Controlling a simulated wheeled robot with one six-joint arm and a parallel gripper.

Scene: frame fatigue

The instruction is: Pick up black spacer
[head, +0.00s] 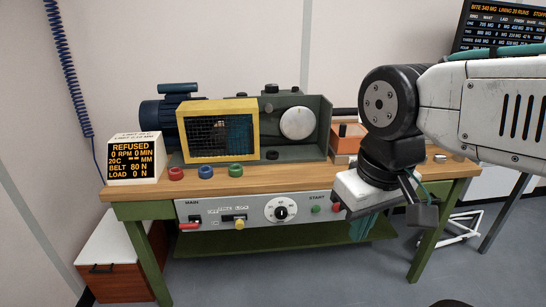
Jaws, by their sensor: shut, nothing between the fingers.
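A small black ring (272,155), which looks like the black spacer, sits on the bench at the foot of the green machine housing, right of the yellow-framed guard. My gripper (421,212) hangs at the front right of the bench, apart from the ring and to its right. It is shut and holds nothing. Its white body and my dark wrist hide part of the bench's right side.
Red (176,173), blue (207,170) and green (236,170) rings stand along the front of the wooden bench top (290,176). The yellow-framed guard (218,132) and an orange box (347,137) stand behind. A lit display (134,158) is at left.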

